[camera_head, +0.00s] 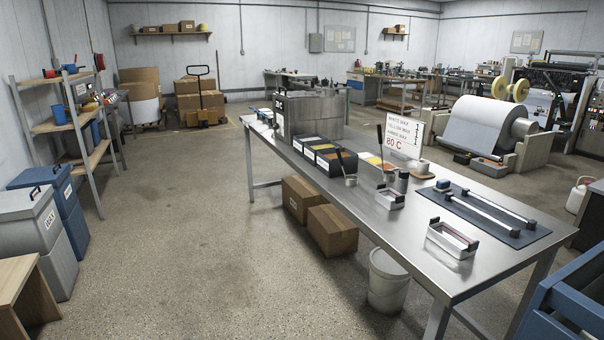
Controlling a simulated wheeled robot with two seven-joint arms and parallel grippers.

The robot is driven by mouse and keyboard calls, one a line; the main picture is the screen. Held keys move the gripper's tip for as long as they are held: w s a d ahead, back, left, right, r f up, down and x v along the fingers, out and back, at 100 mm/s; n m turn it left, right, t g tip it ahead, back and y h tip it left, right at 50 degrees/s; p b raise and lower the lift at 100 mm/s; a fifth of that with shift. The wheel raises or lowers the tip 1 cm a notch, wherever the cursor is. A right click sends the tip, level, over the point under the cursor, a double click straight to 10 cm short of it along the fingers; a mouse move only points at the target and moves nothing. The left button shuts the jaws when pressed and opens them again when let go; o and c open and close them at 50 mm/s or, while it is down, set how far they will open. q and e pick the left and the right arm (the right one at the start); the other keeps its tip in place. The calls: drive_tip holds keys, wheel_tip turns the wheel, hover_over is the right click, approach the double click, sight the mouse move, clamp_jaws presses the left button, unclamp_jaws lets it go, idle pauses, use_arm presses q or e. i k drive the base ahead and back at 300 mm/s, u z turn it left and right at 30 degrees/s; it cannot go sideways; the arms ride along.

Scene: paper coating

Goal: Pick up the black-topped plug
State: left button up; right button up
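I cannot single out the black-topped plug with certainty. A small dark-topped grey cylinder (402,182) stands upright on the steel table (330,190), beside a small open metal tray (389,199). Neither of my grippers is in view, and nothing on the table is being touched.
On the table are a sign reading 80 C (402,137), a dark bin row (322,157), metal bars on the mat and a second metal tray (452,240). Cardboard boxes (332,230) and a white bucket (387,285) stand below. The floor to the left is open.

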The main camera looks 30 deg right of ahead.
sight(403, 175)
drive_tip(key=i, duration=1.2)
drive_tip(key=z, duration=0.3)
